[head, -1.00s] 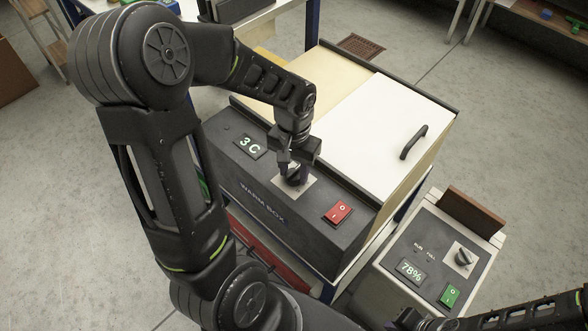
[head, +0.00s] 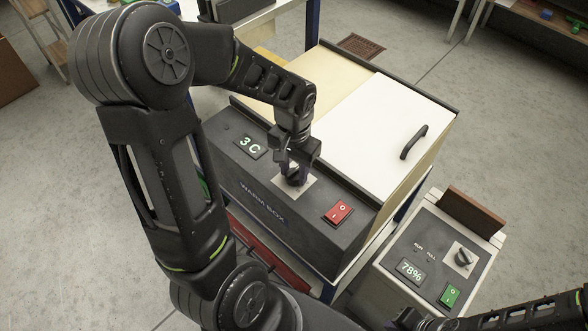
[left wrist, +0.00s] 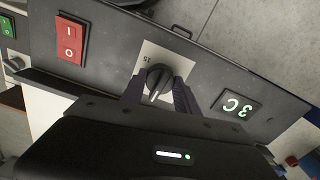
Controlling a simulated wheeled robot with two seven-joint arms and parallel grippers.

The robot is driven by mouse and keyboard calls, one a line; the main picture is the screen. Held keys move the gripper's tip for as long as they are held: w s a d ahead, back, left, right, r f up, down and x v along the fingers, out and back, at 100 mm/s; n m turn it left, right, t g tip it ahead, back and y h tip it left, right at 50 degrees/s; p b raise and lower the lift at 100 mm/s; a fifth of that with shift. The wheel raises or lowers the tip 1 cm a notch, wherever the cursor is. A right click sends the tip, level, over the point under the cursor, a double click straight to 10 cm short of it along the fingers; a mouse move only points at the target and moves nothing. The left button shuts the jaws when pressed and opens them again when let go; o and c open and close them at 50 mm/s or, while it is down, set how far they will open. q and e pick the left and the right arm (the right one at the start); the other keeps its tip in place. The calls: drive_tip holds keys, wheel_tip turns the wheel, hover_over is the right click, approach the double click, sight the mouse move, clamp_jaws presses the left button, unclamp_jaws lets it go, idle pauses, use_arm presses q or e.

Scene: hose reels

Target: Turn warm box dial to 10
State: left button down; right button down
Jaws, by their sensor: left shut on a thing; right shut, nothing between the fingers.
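The warm box (head: 262,192) stands in the middle of the head view, and its display (head: 250,146) reads 3 C. Its black dial sits on a pale square plate (head: 308,186) between the display and a red rocker switch (head: 337,211). My left gripper (head: 292,176) reaches down from above and is shut on the dial. In the left wrist view the dial (left wrist: 158,78) lies between the two fingers, with a white pointer line on it; most scale numbers are hidden. My right gripper (head: 408,318) is shut and empty at the bottom edge, partly cut off.
A second unit (head: 400,245) with a 78% display, a knob and a green switch stands at the right. The warm box has a white lid (head: 375,120) with a black handle (head: 413,142). Open floor lies beyond.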

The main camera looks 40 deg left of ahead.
sight(294, 170)
use_arm(q)
drive_tip(key=m, duration=0.5)
drive_tip(key=shift+m, duration=0.3)
drive_tip(key=m+p, duration=0.1)
drive_tip(key=m, duration=0.4)
idle(0.4)
drive_tip(key=c, duration=0.9)
unclamp_jaws()
drive_tip(key=shift+r, duration=0.15)
wheel_tip(294, 170, up, 8)
drive_tip(key=shift+f, duration=0.2)
